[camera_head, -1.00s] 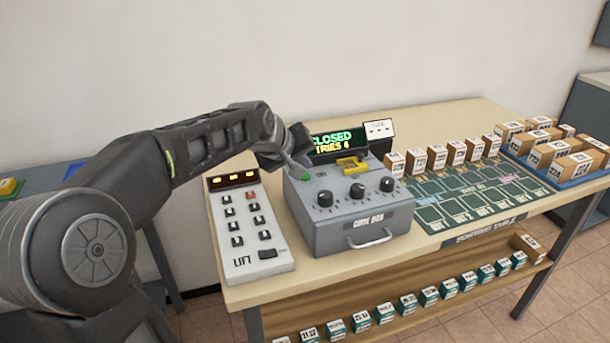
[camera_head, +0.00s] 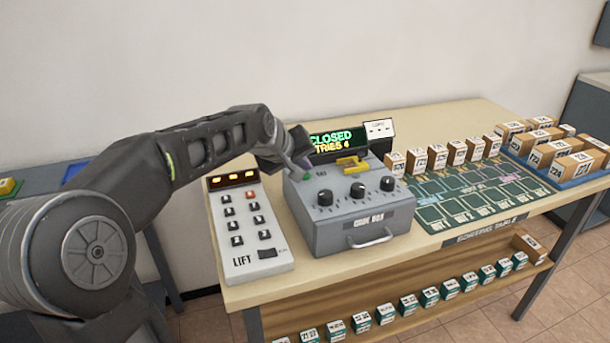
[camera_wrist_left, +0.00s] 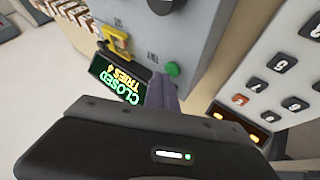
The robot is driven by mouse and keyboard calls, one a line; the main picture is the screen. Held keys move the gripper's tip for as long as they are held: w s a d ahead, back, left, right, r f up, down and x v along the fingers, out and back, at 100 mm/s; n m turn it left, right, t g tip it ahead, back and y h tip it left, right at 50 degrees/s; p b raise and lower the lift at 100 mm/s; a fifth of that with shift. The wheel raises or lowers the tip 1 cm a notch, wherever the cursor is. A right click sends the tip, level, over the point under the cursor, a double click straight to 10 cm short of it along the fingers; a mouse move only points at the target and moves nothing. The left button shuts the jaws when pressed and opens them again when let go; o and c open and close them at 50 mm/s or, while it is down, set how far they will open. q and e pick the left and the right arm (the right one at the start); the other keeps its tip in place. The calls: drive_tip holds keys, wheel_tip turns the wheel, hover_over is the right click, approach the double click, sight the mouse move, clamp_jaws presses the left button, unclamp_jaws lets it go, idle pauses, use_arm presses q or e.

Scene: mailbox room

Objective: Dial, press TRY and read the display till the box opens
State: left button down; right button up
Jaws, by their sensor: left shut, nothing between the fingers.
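The grey code box (camera_head: 365,238) stands on the table with three black dials (camera_head: 356,190) on its sloped top and a handle on its front. The display (camera_head: 331,141) behind it reads CLOSED, TRIES 4; it also shows in the left wrist view (camera_wrist_left: 122,78). My left gripper (camera_head: 304,165) is shut and empty, with its tips at the green TRY button (camera_head: 306,176). In the left wrist view the green button (camera_wrist_left: 172,69) sits just beyond the fingertips; whether they touch is unclear. A yellow piece (camera_head: 352,164) lies on the box top. My right gripper is not in view.
A white LIFT keypad (camera_head: 247,228) stands left of the box. A small white card (camera_head: 379,129) stands behind it. Several small cartons (camera_head: 437,157), a green mat (camera_head: 470,197) and a blue tray (camera_head: 560,178) are at right. The shelf below holds small boxes.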

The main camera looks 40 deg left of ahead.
use_arm(q)
drive_tip(key=shift+f+b, duration=0.4)
drive_tip(key=shift+f, duration=0.05)
idle(0.4)
idle(0.3)
drive_tip(key=shift+r+p, duration=0.7)
drive_tip(key=shift+r, duration=0.2)
drive_tip(key=shift+r+p, duration=1.95)
drive_tip(key=shift+r, duration=0.55)
